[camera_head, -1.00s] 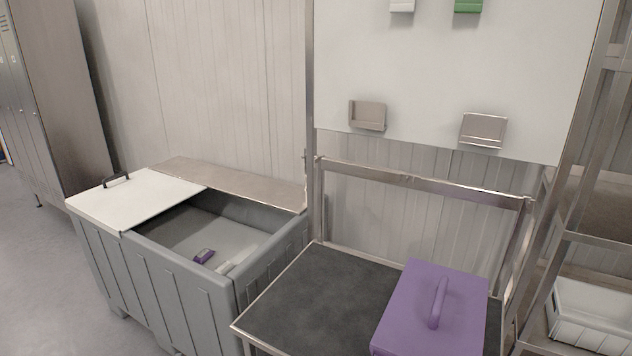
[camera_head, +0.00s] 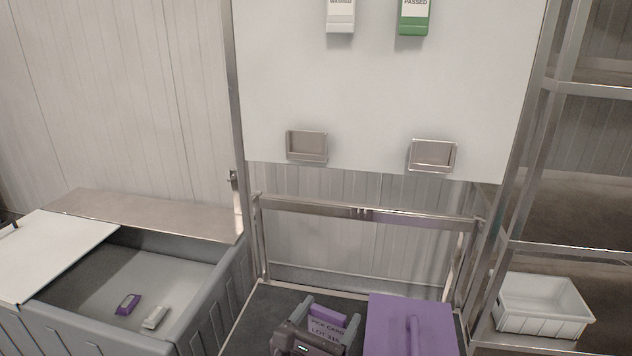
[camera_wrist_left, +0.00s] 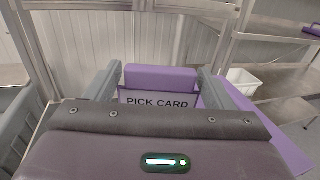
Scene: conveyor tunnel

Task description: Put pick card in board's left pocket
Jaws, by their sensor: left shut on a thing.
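My left gripper (camera_head: 327,322) is shut on the purple-topped pick card (camera_head: 326,331), low over the dark table beside the purple box. In the left wrist view the card (camera_wrist_left: 158,100) sits between the two grey fingers, its "PICK CARD" print showing. The white board (camera_head: 385,90) stands behind the table. Its lower edge carries a left pocket (camera_head: 307,146) and a right pocket (camera_head: 432,156), both seemingly empty. The card is apart from the board, below the left pocket. My right gripper is not in view.
A purple box (camera_head: 405,325) with a handle stands on the dark table (camera_head: 262,312). A grey bin (camera_head: 205,275) with a half-open white lid holds two small items. A white tray (camera_head: 543,305) sits on the right rack. White and green holders hang high on the board.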

